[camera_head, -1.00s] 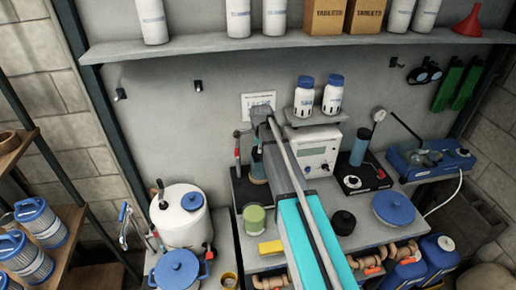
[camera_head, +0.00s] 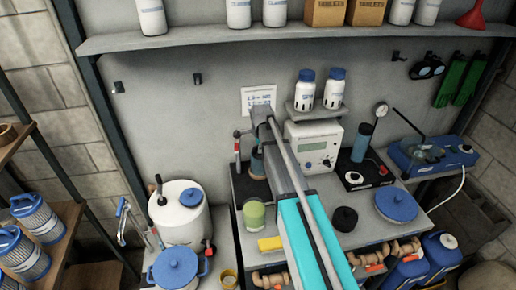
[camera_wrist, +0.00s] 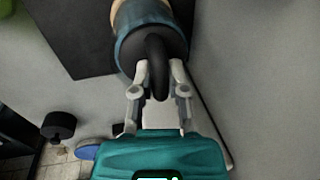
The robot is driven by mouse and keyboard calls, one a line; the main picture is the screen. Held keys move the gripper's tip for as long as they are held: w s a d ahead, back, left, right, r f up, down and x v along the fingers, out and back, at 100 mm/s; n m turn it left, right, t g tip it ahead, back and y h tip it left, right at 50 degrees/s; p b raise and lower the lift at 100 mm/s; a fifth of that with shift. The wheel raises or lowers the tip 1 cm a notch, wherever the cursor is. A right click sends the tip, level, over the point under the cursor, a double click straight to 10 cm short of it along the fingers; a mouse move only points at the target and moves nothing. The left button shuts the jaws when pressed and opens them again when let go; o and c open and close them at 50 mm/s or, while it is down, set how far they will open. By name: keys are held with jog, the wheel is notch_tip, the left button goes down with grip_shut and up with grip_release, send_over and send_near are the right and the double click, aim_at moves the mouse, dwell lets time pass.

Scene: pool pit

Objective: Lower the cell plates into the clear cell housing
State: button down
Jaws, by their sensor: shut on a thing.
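My gripper (camera_wrist: 160,75) is shut on a black looped handle (camera_wrist: 157,62) on a dark round top in the wrist view. A blue-grey cylinder (camera_wrist: 127,47), which looks like the clear cell housing, is directly around or below that top. I cannot tell how deep the top sits in it. The cell plates cannot be made out. In the head view the bluish cylinder (camera_head: 257,165) stands upright on a dark mat beside a small stand. My arm hides the gripper and handle there.
A white meter box (camera_head: 314,145) stands right of my arm, with two bottles on a ledge above. A black knob-like piece (camera_head: 344,219) and a blue lid (camera_head: 396,205) lie to the right.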

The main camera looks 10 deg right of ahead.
jog(key=shift+f, duration=0.25)
dwell(0.3)
jog(key=c, duration=0.6)
grip_release()
jog(key=shift+r, duration=0.1)
dwell(0.5)
